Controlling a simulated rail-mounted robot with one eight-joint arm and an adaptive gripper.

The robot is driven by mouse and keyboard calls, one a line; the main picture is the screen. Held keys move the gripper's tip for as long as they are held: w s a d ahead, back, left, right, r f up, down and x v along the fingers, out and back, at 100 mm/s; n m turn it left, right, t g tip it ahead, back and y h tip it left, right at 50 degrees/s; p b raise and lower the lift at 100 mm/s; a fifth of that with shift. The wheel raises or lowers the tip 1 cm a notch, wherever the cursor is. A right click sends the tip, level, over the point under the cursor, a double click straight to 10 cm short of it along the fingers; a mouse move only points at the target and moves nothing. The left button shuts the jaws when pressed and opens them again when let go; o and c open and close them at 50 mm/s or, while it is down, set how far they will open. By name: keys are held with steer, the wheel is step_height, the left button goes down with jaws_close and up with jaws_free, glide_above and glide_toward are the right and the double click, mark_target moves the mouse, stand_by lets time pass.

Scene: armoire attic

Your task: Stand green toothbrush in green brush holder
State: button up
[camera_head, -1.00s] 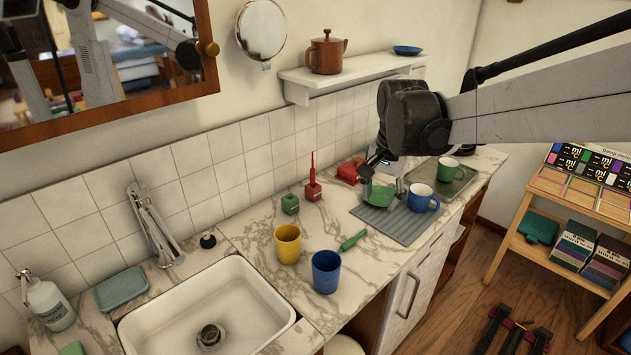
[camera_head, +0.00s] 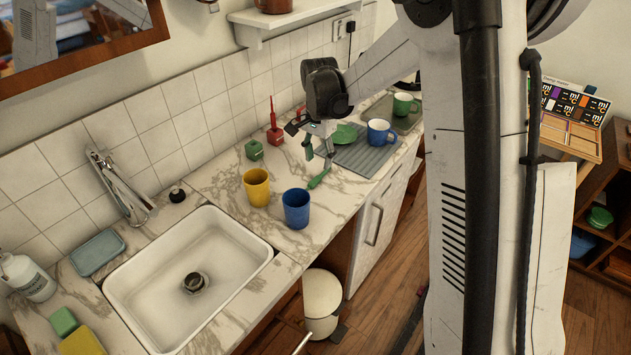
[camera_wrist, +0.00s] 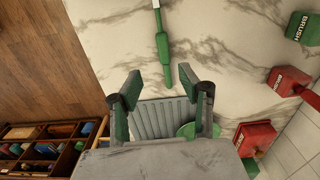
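The green toothbrush (camera_head: 318,180) lies flat on the marble counter, right of the blue cup. In the wrist view its green handle (camera_wrist: 162,47) points down toward the gap between my fingers, with a pale part at the top edge. My gripper (camera_wrist: 159,82) is open and empty, its green-padded fingers on either side of the line of the handle. In the head view my gripper (camera_head: 319,150) hangs close to the toothbrush; I cannot tell the exact height. The green brush holder (camera_head: 254,150) stands near the tiled wall; it also shows in the wrist view (camera_wrist: 303,28), marked BRUSH.
A red holder (camera_head: 275,136) with a red brush stands beside the green holder. A yellow cup (camera_head: 256,188) and a blue cup (camera_head: 296,209) stand near the sink (camera_head: 258,243). A grey ribbed mat (camera_head: 372,158) bears a blue-white mug (camera_head: 380,133) and a green dish (camera_head: 344,134).

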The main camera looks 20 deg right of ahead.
mark_target(316, 179)
steer(key=shift+w+a+f, duration=0.1)
steer(key=shift+a+f, duration=0.05)
steer(key=shift+f, duration=1.8)
steer(key=shift+w+a+f, duration=0.1)
steer(key=shift+a+f, duration=0.05)
steer(key=shift+f, duration=1.75)
jaws_close()
